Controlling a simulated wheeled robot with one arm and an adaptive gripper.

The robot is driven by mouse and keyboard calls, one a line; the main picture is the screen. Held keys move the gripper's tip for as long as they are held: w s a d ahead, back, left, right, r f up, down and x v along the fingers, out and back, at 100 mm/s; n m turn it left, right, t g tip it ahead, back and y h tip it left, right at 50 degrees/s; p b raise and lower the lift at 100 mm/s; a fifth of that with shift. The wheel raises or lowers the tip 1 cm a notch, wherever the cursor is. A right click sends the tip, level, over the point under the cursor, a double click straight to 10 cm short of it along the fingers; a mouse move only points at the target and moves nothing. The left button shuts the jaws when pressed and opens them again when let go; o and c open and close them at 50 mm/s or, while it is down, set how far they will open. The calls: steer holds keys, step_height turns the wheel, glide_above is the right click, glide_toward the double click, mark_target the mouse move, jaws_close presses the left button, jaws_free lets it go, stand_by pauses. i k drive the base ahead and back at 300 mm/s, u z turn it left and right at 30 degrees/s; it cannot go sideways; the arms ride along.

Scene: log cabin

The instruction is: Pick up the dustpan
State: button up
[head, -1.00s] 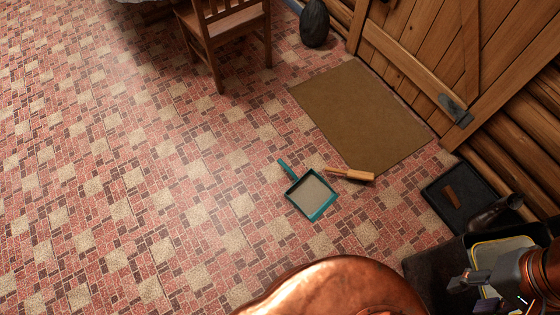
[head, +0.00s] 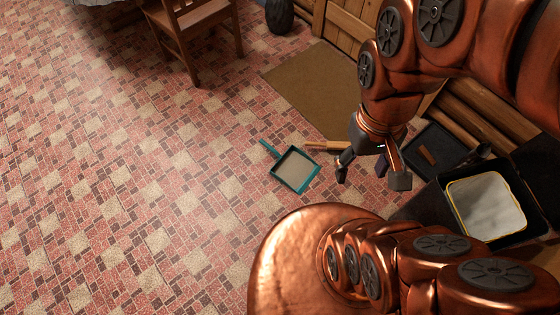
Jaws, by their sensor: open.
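A teal dustpan (head: 295,170) with a beige inside lies on the patterned floor, its handle pointing to the upper left. My gripper (head: 371,182) is open and empty, to the right of the dustpan and apart from it. Its fingers point down. A wooden brush (head: 322,146) lies just beyond the dustpan. Its right end is hidden behind my gripper.
A brown mat (head: 310,88) lies before the wooden door. A chair (head: 190,35) and a dark vase-like object (head: 279,16) stand at the back. A dark tray (head: 421,141) and a dark bin with a pale yellow-rimmed top (head: 487,205) are at the right. The left floor is clear.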

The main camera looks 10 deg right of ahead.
mark_target(295, 169)
steer(key=z, duration=1)
steer(key=i, duration=0.45)
steer(key=u, duration=3.15)
